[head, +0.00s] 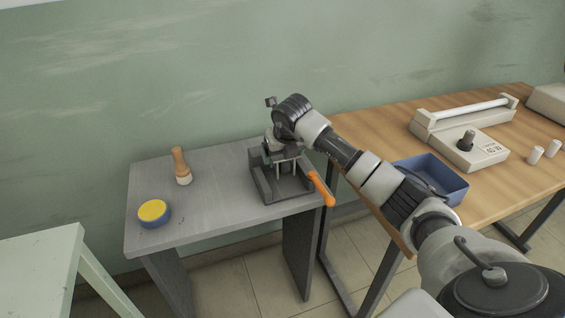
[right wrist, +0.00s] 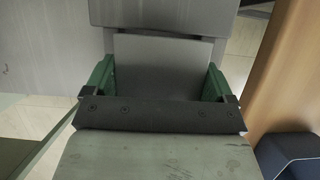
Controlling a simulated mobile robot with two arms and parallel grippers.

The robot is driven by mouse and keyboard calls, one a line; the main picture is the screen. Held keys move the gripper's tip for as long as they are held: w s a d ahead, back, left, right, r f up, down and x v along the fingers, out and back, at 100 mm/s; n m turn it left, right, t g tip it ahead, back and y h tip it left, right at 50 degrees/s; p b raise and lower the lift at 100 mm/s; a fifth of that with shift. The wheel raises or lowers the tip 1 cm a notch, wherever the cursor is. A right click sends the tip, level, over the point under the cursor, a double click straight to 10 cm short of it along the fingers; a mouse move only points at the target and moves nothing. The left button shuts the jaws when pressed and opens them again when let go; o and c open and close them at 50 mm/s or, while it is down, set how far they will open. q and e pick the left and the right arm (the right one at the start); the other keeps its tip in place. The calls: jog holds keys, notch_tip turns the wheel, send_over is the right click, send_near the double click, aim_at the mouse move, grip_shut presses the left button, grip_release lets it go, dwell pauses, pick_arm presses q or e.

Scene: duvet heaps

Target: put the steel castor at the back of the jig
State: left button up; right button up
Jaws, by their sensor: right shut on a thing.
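The jig (head: 268,187) is a dark grey frame with an orange handle (head: 321,188), standing at the right end of the grey table. My right gripper (head: 279,154) reaches in from the right and points down over the jig. In the right wrist view its green finger pads (right wrist: 160,85) are shut on a flat-faced grey thing (right wrist: 165,62), which I take to be the steel castor. Its wheel cannot be made out. In the head view the wrist and fingers hide most of it, and I cannot tell whether it touches the jig. My left gripper is not in view.
A wooden-handled brush (head: 181,165) and a blue tin with a yellow top (head: 152,212) are on the grey table (head: 220,215). A wooden table (head: 395,125) at right bears a blue tray (head: 455,190), a sealer (head: 465,150) and white cylinders (head: 535,155). The grey table's middle is clear.

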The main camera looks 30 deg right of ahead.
aim_at(282, 163)
jog(key=shift+f, duration=1.75)
jog(key=shift+f, duration=0.15)
jog(key=o, duration=0.9)
jog(key=shift+o, duration=0.2)
jog(key=shift+r, duration=0.35)
jog(key=v, duration=1.1)
jog(key=shift+s+r, duration=0.25)
jog(key=shift+r, duration=0.05)
